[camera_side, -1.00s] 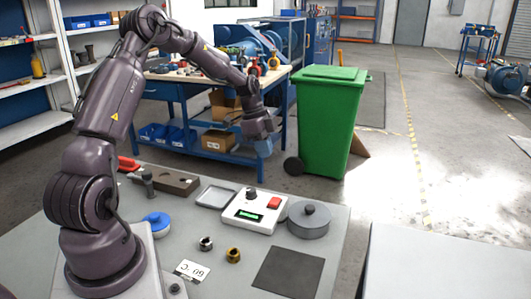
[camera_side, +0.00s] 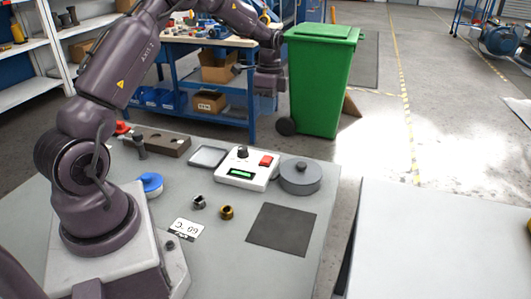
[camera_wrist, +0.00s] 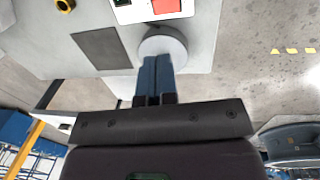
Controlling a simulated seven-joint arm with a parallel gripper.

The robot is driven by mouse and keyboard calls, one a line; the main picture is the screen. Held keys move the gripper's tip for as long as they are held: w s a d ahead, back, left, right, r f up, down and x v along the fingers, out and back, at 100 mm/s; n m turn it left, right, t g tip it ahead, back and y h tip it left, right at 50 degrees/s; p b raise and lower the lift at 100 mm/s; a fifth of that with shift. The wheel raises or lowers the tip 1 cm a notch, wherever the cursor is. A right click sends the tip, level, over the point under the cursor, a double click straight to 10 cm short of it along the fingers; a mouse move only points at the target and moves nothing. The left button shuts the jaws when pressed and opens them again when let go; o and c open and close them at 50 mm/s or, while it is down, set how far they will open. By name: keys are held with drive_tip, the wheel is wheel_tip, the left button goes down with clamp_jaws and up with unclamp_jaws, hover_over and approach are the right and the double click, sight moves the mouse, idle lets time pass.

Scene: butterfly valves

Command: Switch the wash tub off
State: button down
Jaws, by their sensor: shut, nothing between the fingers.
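A white control box (camera_side: 247,173) with a black knob (camera_side: 242,152), a green display (camera_side: 240,173) and a red switch (camera_side: 266,160) stands on the grey table. A round grey lidded tub (camera_side: 300,180) stands just right of it. My gripper (camera_side: 267,92) is raised beyond the table's back edge, clear of the box. In the wrist view, its blue fingers (camera_wrist: 157,62) are together and empty. They overlap the near edge of the tub's lid (camera_wrist: 163,44). The red switch (camera_wrist: 166,5) is at the top edge, partly cut off. Its on or off position cannot be told.
A dark mat (camera_side: 281,229), a brass nut (camera_side: 227,212), a steel nut (camera_side: 199,201), a "60 °C" card (camera_side: 186,229), a blue-lidded dish (camera_side: 151,183) and a shallow tray (camera_side: 208,156) lie on the table. A green bin (camera_side: 318,85) stands behind.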

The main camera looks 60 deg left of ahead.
sight(265, 162)
drive_tip(key=shift+f, duration=0.1)
drive_tip(key=f, duration=0.4)
drive_tip(key=d+f, duration=0.1)
drive_tip(key=f, duration=0.4)
drive_tip(key=s+f, duration=0.1)
drive_tip(key=f, duration=0.3)
drive_tip(key=shift+s+d+f, duration=0.1)
drive_tip(key=shift+d+f, duration=0.05)
drive_tip(key=shift+f, duration=0.2)
drive_tip(key=shift+s+d+f, duration=0.15)
drive_tip(key=shift+s+f, duration=0.1)
drive_tip(key=shift+f, duration=0.3)
drive_tip(key=shift+s+d+f, duration=0.1)
drive_tip(key=shift+d+f, duration=0.05)
drive_tip(key=shift+d, duration=0.1)
drive_tip(key=shift+w+a+r, duration=0.2)
drive_tip(key=shift+w+a, duration=0.45)
